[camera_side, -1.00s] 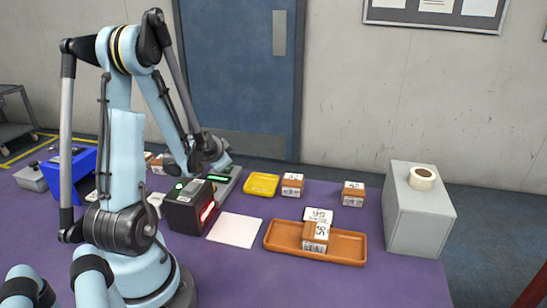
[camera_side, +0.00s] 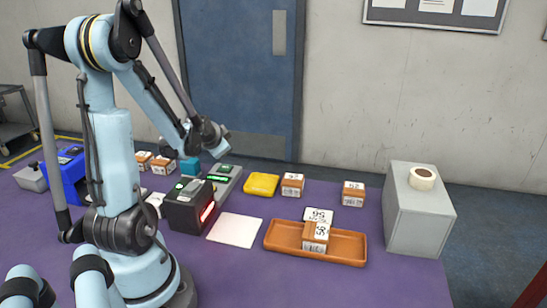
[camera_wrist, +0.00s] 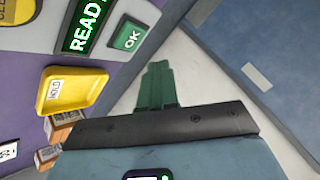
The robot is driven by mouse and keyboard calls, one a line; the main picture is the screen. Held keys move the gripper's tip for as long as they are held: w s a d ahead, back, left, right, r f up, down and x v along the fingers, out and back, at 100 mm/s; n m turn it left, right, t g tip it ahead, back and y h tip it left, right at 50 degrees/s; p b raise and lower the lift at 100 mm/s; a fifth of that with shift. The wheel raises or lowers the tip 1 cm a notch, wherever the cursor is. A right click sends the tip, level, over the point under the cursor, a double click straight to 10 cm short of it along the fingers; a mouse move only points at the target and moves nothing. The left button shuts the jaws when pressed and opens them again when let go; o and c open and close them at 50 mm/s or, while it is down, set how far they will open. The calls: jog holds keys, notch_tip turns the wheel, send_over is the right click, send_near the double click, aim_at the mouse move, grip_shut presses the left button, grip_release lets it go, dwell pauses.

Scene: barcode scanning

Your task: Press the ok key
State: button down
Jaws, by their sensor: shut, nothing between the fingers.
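The ok key (camera_wrist: 130,37) is a green square key marked OK, beside a lit green READY display (camera_wrist: 86,25) in the wrist view. In the side view the display (camera_side: 218,178) sits on a grey console (camera_side: 232,179) behind the black scanner. My gripper (camera_wrist: 158,68) has dark green fingers, held together with nothing between them. In the wrist view its tips appear below and right of the ok key, apart from it. In the side view my gripper's end is above the console, and the fingertips are hard to make out.
A yellow tray (camera_side: 261,185) marked HOLD lies right of the console. The black scanner (camera_side: 186,208) with a red glow stands in front. An orange tray (camera_side: 345,249) holds a labelled box (camera_side: 315,238). A grey block (camera_side: 417,220) stands at the right.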

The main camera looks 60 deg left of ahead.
jog(key=shift+r, duration=1.3)
jog(key=shift+w+d, duration=0.15)
jog(key=shift+d, duration=0.05)
jog(key=d+r+h, duration=0.2)
jog(key=d+h, duration=0.1)
jog(key=d, duration=1.3)
jog(key=d+r+m+t+h, duration=0.1)
jog(key=d+h, duration=0.3)
jog(key=d, duration=1.3)
jog(key=shift+w+r, duration=0.4)
jog(key=shift+w, duration=0.05)
